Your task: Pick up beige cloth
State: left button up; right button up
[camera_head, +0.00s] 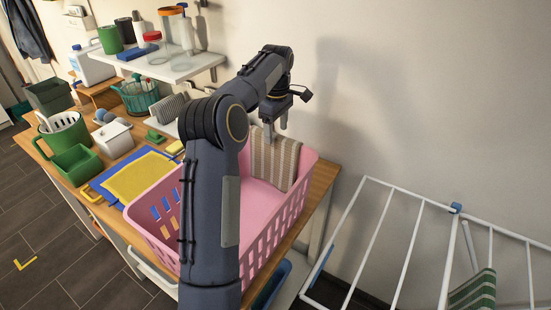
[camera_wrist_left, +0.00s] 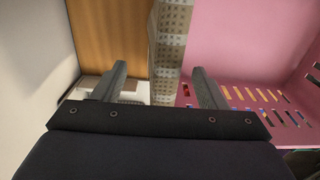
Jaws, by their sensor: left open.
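The beige cloth (camera_head: 276,160) has stripes and hangs over the back rim of the pink basket (camera_head: 306,203). My left gripper (camera_head: 277,133) is at the top of the cloth, pointing down. In the left wrist view, the cloth (camera_wrist_left: 172,40) runs along the basket wall between the two open fingers of my left gripper (camera_wrist_left: 158,88). The basket's pink inside (camera_wrist_left: 235,45) lies to the right there. I cannot tell whether either finger touches the cloth. My left arm hides part of the basket in the head view. My right gripper is not in view.
The wooden counter (camera_head: 323,183) carries green containers (camera_head: 75,165), a white box (camera_head: 114,139) and a yellow cloth (camera_head: 137,178) left of the basket. A shelf (camera_head: 172,69) with jars is above. A white drying rack (camera_head: 407,245) with a green striped cloth (camera_head: 473,291) stands right.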

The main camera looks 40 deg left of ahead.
aim_at(275, 148)
pick_arm(q)
jog(key=f, duration=0.4)
jog(key=s+f+p, duration=0.1)
jog(key=f, duration=0.1)
jog(key=shift+d+f, duration=0.2)
jog(key=shift+f, duration=0.05)
jog(key=shift+w+f, duration=0.1)
jog(key=shift+f, duration=0.2)
jog(key=shift+c, duration=0.5)
jog(key=c, duration=0.9)
jog(key=shift+c, duration=0.7)
jog(key=shift+r, duration=0.2)
